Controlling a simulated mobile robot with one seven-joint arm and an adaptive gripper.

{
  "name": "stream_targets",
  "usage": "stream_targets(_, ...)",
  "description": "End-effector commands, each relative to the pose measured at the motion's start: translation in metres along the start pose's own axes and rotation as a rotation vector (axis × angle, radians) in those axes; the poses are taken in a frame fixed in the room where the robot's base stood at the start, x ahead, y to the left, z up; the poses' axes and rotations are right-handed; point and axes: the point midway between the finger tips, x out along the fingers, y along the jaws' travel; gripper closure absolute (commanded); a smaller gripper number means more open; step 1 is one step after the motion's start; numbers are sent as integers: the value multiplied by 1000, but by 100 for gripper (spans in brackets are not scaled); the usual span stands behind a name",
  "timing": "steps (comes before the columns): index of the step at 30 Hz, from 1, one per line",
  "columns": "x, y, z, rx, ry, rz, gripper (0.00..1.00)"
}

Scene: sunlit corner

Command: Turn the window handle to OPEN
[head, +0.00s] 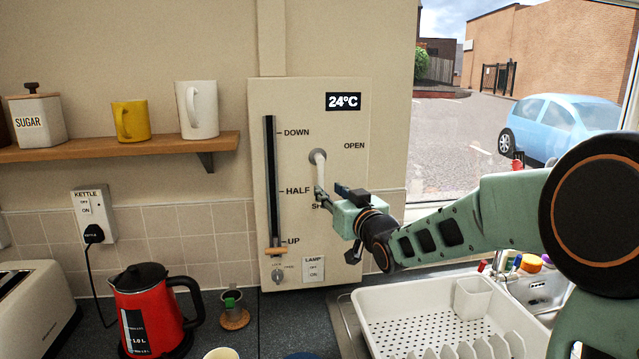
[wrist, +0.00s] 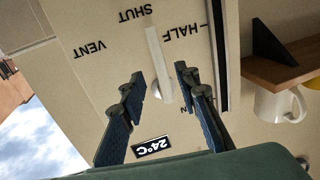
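The window handle (head: 319,170) is a pale lever on the cream wall panel (head: 289,110). Its round pivot is at the top and the lever points down to the partly covered SHUT label. The OPEN label is up and right of the pivot. My gripper (head: 321,196) is at the lower end of the lever in the head view. In the wrist view, which is upside down, my gripper (wrist: 161,82) is open, with one dark finger on each side of the handle (wrist: 155,55). I cannot tell whether either finger touches it. VENT shows only in the wrist view.
Left of the handle is a slider (head: 277,250) set at UP, with a lamp switch (head: 313,270) below. A shelf (head: 130,146) with mugs, a red kettle (head: 150,308) and a white dish rack (head: 410,300) stand around. The window is at right, behind my arm.

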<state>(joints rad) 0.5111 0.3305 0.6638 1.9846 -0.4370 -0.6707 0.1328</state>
Motion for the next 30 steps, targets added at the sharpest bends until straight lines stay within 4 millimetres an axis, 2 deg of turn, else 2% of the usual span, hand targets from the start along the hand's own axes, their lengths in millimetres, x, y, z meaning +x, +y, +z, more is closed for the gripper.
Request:
stream_targets(6,36,-1,-2,4,1,-1,70)
stream_targets(13,60,0,-1,3,0,1,70)
stream_targets(18,68,0,0,1,-1,2,70)
stream_targets(26,68,1,0,1,-1,2,70)
stream_targets(30,68,0,0,1,-1,2,85)
